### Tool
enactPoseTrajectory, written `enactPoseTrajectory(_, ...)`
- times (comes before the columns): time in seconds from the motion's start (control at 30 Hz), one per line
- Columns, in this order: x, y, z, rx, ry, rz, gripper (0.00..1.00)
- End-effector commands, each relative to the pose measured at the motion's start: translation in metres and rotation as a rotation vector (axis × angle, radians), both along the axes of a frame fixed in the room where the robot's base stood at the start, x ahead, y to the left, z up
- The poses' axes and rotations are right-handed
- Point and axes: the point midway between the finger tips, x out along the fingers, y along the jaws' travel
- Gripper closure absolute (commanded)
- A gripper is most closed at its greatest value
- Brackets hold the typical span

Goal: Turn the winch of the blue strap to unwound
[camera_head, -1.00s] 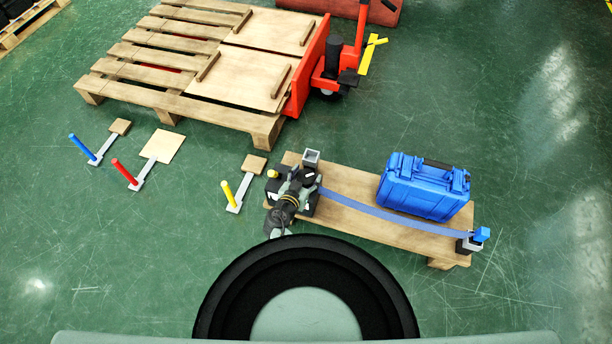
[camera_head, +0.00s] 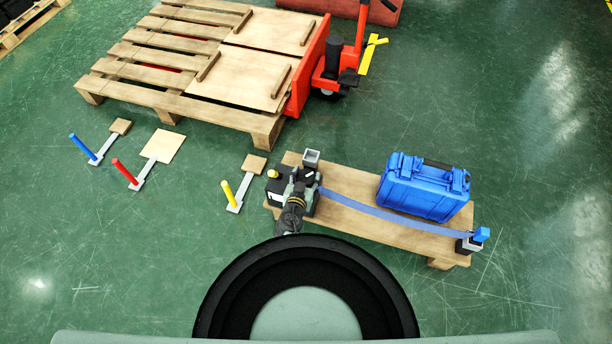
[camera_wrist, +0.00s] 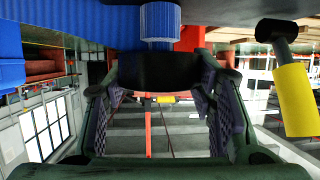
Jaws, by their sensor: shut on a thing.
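The blue strap (camera_head: 385,212) runs from the winch end at the left of a low wooden board (camera_head: 345,184) to a blue-topped post (camera_head: 477,238) at its right end. The winch is mostly hidden by my gripper (camera_head: 303,188) in the head view. In the wrist view my gripper (camera_wrist: 163,108) has its two fingers on either side of a dark round part (camera_wrist: 160,72), which I take to be the winch handle. A ribbed blue knob (camera_wrist: 160,22) shows just above that part.
A blue case (camera_head: 422,188) stands on the board beside the strap. A yellow lever (camera_head: 229,194), a red lever (camera_head: 124,171) and a blue lever (camera_head: 82,147) stand left. A wooden pallet (camera_head: 185,101) and red pallet jack (camera_head: 327,80) lie behind. Floor at right is clear.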

Motion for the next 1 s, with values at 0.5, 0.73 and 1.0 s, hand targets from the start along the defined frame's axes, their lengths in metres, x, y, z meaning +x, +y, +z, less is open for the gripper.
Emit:
enactPoseTrajectory(0.5, 0.0014, -0.0019, 0.0057, 0.0, -0.001, 0.217, 0.77)
enactPoseTrajectory(0.73, 0.0016, 0.0009, 0.0062, -0.001, -0.001, 0.286, 0.77)
enactPoseTrajectory(1.0, 0.0023, 0.0004, 0.0066, -0.002, -0.002, 0.372, 0.77)
